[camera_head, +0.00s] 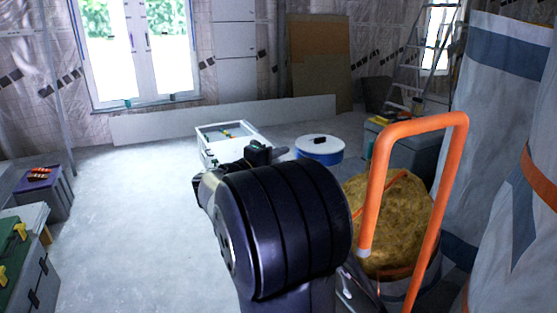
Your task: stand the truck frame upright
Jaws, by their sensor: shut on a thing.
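The truck frame (427,121) is an orange tube bent into a tall loop at the right. Its top bar is uppermost, and its two legs run down, leaning slightly left. The left leg's lower end shows in front of a yellow-brown bale; the right leg runs down towards the bottom edge. My dark ribbed arm link fills the lower middle, left of the frame, and hides what is behind it. My gripper's fingers cannot be made out, and neither can any contact with the frame. The frame's lower part is hidden or out of view.
The yellow-brown bale (405,215) stands behind the frame, and wrapped columns (495,130) stand close at right. A white open box (226,150) and a blue-white tub (320,152) are beyond my arm. Cases (40,190) stand at left. The left-centre floor is clear.

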